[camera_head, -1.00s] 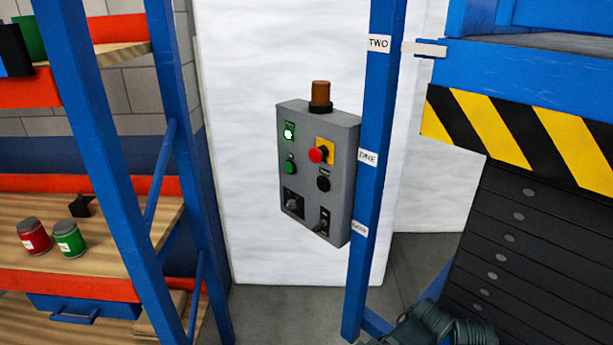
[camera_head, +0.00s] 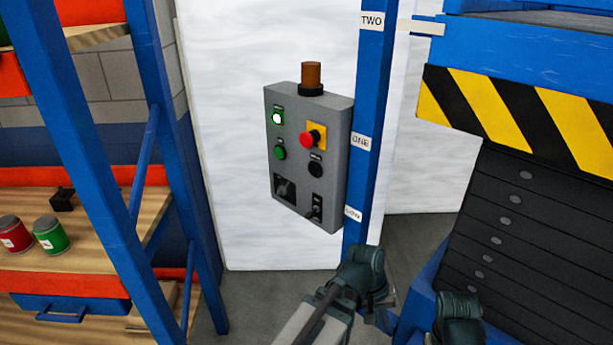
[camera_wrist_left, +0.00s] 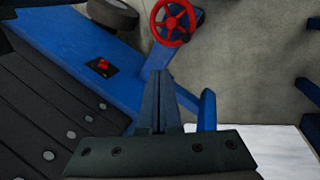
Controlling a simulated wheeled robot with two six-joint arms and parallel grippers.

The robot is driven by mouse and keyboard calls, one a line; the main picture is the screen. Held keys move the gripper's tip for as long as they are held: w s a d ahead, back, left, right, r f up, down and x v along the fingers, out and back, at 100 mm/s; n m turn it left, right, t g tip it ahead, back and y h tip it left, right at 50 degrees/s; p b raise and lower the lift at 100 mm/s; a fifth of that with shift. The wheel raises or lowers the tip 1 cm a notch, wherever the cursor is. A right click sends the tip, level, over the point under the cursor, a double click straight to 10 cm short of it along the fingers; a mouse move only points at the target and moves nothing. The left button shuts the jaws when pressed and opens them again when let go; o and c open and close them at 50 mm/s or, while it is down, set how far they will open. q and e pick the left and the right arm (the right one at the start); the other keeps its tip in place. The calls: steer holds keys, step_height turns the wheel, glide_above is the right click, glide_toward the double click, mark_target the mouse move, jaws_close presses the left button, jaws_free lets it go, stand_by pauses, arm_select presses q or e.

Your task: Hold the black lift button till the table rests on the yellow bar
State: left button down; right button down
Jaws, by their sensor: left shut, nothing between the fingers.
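The grey control box (camera_head: 309,158) is in the middle of the head view. Its black button (camera_head: 315,170) sits below the red mushroom button (camera_head: 307,139); nothing touches it. The lift table (camera_head: 540,58) is at upper right, raised, with a black-and-yellow striped edge above black bellows (camera_head: 520,235). Its pale pointer (camera_head: 420,27) is close to the TWO label (camera_head: 372,20). I cannot make out a separate yellow bar. My left gripper (camera_wrist_left: 160,76) is shut and empty in the left wrist view, beside the bellows.
A blue post (camera_head: 367,130) stands right beside the box. A blue rack (camera_head: 75,130) with red (camera_head: 15,235) and green (camera_head: 50,235) cans is at left. The wrist view shows a red handwheel (camera_wrist_left: 173,22) and a red switch (camera_wrist_left: 103,65) on the lift's blue base.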

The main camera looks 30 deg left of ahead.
mark_target(314, 170)
arm_select(q)
steer(key=w+a+r+n+t+h, duration=0.2)
steer(key=w+a+r+n+t, duration=0.3)
steer(key=a+n, duration=0.35)
steer(key=w+a+r+n+t+h, duration=0.2)
steer(key=w+a+r+n+t, duration=0.3)
steer(key=a+n, duration=0.4)
steer(key=s+a+r+n+t+y, duration=0.1)
steer(key=a+r+n, duration=0.4)
steer(key=a, duration=0.5)
steer(key=s+a+r+n+t+y, duration=0.1)
steer(key=a+r+n+t+y, duration=0.2)
steer(key=a, duration=0.7)
step_height(314, 170, up, 2)
steer(key=n+t, duration=0.2)
steer(key=n, duration=0.2)
steer(key=shift+t+b, duration=0.35)
steer(key=shift+t, duration=0.05)
steer(key=shift+w, duration=0.1)
steer(key=x, duration=1.3)
steer(key=shift+w+d, duration=0.1)
steer(key=shift+w, duration=0.3)
